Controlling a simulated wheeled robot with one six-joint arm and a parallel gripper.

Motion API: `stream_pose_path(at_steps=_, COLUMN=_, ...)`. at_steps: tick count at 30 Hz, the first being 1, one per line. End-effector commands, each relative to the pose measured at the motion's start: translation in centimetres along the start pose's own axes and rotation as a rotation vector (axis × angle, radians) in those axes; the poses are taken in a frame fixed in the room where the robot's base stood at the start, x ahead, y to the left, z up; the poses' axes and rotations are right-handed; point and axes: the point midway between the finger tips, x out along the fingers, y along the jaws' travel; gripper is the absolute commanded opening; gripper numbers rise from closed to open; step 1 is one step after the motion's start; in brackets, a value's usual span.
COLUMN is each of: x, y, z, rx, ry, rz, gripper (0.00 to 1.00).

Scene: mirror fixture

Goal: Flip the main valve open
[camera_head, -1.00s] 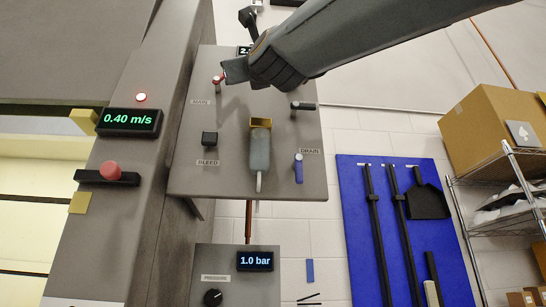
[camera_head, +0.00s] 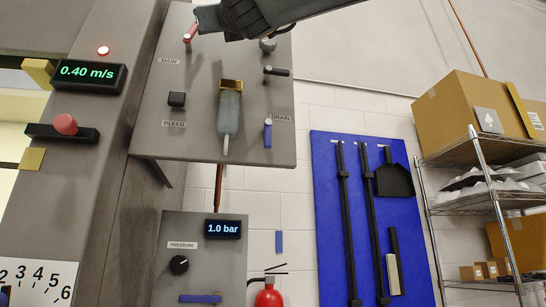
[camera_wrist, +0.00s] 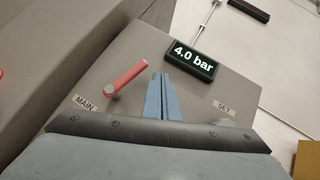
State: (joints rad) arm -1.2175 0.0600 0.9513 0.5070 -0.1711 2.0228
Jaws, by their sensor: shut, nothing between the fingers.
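The main valve is a red lever (camera_wrist: 130,77) on the grey panel, just above the MAIN label (camera_wrist: 86,103) in the wrist view. It slants from its pivot at lower left to its free end at upper right. In the head view the red lever (camera_head: 190,34) shows near the top of the panel. My gripper (camera_wrist: 161,82) has its blue fingers pressed together and empty, just right of the lever's free end. In the head view my gripper (camera_head: 204,20) comes in from the upper right, beside the lever. I cannot tell whether they touch.
A display reading 4.0 bar (camera_wrist: 193,60) and a SET label (camera_wrist: 223,107) are right of my fingers. BLEED knob (camera_head: 176,99), DRAIN lever (camera_head: 268,133) and clear cylinder (camera_head: 229,112) sit lower on the panel (camera_head: 150,145). A shelf (camera_head: 490,205) stands at right.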

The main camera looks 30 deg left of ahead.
Motion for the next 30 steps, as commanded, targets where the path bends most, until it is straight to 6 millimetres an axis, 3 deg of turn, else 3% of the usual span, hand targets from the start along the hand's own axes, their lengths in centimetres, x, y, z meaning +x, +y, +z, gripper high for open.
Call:
stream_pose_path(at_steps=6, x=-1.6, y=-1.8, z=-1.1, rx=-0.001, ry=-0.001, rz=-0.003, gripper=0.0)
stream_pose_path(at_steps=18, x=-8.1, y=-6.4, z=0.4, rx=-0.006, ry=0.002, rz=-0.006, gripper=0.0)
stream_pose_path(at_steps=30, x=-9.5, y=-7.3, z=1.0, rx=-0.002, ry=0.002, rz=-0.002, gripper=0.0)
